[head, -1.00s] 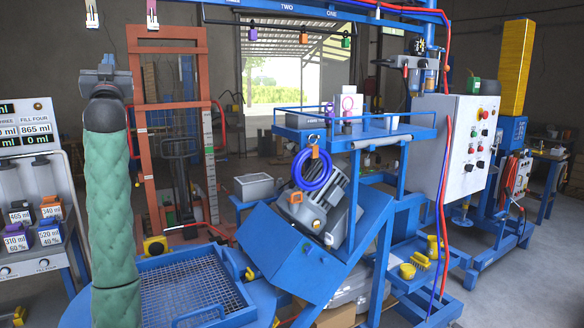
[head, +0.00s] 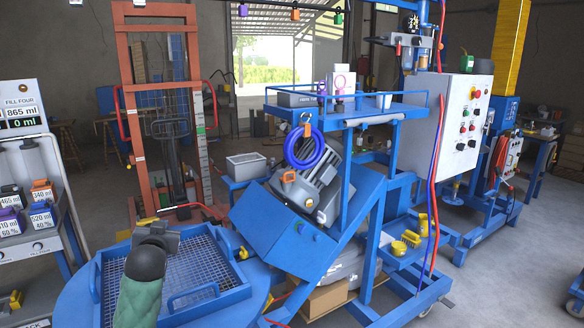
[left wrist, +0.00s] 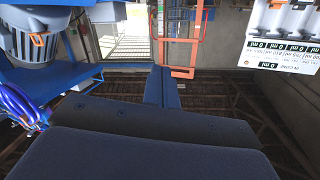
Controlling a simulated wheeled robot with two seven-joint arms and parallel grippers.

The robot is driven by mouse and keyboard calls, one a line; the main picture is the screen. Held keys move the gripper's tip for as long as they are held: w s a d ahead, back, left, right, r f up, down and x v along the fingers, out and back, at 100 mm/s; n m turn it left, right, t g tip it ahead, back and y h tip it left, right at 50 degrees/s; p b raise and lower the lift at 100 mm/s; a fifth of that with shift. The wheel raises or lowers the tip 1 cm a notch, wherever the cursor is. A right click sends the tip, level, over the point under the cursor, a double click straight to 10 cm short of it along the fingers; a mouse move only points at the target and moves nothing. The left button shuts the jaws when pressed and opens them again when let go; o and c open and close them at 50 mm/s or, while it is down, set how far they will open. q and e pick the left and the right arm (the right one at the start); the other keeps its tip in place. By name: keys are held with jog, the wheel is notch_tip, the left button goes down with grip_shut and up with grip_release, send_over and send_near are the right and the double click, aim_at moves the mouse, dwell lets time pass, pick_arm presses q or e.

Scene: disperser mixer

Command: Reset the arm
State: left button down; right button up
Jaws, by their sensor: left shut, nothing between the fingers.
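My left arm comes up from the bottom left of the head view in a green sleeve. Its dark left gripper (head: 167,240) is over the blue mesh tray (head: 236,297), apart from other objects as far as I can see. In the left wrist view, the fingers (left wrist: 162,88) stand together in the middle, shut with nothing between them. That view shows the surroundings upside down. My right gripper is not in view.
The blue tilted mixer stand (head: 282,237) with its motor is to the right of the tray. A filling station (head: 28,160) stands at the far left, and a red lift frame (head: 124,75) behind. A white control cabinet (head: 447,125) is at right. Grey floor is open at far right.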

pick_arm(q)
jog(key=s+d+f+m+g+h, duration=0.1)
jog(key=s+d+f+g, duration=0.25)
jog(key=s+f, duration=0.8)
jog(key=s+d+f+g+h, duration=0.1)
jog(key=s+d+f+g, duration=0.25)
jog(key=s+f, duration=0.8)
jog(key=s+d+f+g+h, duration=0.15)
jog(key=s+f, duration=0.25)
jog(key=s, duration=0.4)
jog(key=s+d+f+m+g, duration=0.1)
jog(key=s+d+f+g, duration=0.2)
jog(key=s, duration=0.4)
jog(key=s+d+f+g+h, duration=0.1)
jog(key=s+d+f, duration=0.1)
jog(key=s+f, duration=0.5)
jog(key=s+d+f+g, duration=0.1)
jog(key=s+d+f, duration=0.1)
jog(key=f, duration=1.4)
jog(key=s+d+f+g, duration=0.1)
jog(key=s+d+f, duration=0.1)
jog(key=f, duration=1.4)
jog(key=shift+s+d, duration=0.4)
jog(key=shift+d, duration=0.1)
